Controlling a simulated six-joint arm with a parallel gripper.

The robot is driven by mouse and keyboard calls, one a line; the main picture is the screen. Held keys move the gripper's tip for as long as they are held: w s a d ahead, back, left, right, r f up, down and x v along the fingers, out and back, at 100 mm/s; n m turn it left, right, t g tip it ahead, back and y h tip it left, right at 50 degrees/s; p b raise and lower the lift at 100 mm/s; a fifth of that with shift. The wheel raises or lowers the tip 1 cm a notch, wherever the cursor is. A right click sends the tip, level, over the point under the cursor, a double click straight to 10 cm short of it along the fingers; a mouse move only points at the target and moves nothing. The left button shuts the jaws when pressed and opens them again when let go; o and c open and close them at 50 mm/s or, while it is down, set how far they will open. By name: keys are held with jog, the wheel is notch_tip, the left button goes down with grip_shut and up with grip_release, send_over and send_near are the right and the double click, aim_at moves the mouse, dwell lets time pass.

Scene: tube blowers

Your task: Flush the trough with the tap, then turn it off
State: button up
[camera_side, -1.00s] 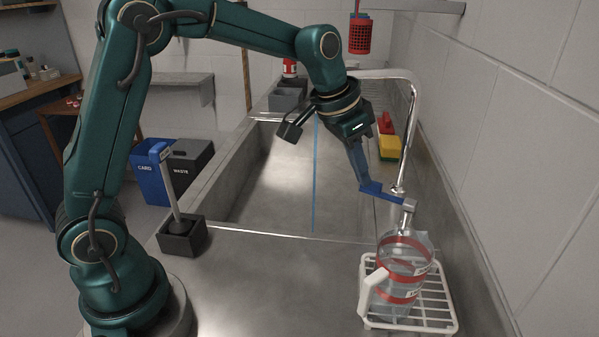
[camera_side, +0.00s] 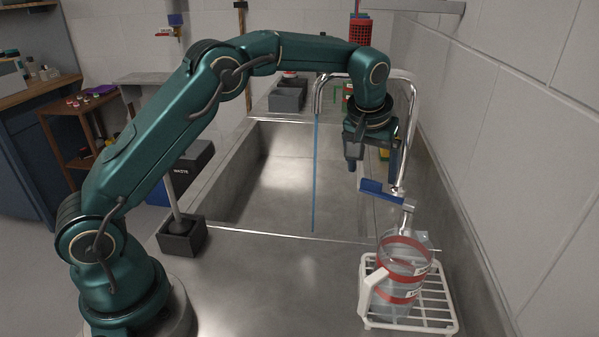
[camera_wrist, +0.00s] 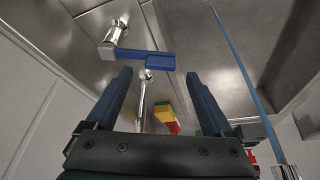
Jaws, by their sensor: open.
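The tap (camera_side: 413,110) is a chrome gooseneck over the steel trough (camera_side: 285,180). A thin blue stream (camera_side: 315,170) runs from its spout to the trough floor; the stream also shows in the wrist view (camera_wrist: 238,58). The tap's blue lever (camera_side: 381,190) sticks out to the left, low near the front edge. My gripper (camera_side: 372,168) points down, open and empty, just above and behind the lever. In the wrist view, the lever (camera_wrist: 147,58) lies just beyond the fingertips (camera_wrist: 158,77), roughly between them. Contact cannot be told.
A jug with red bands (camera_side: 403,268) stands on a white rack (camera_side: 440,305) at the front right. A brush stands in a dark holder (camera_side: 181,238) at the left. A red pot (camera_side: 360,33) hangs above. The wall is close on the right. The front counter's middle is clear.

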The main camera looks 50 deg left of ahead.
aim_at(372, 181)
jog(key=shift+x, duration=1.7)
grip_shut()
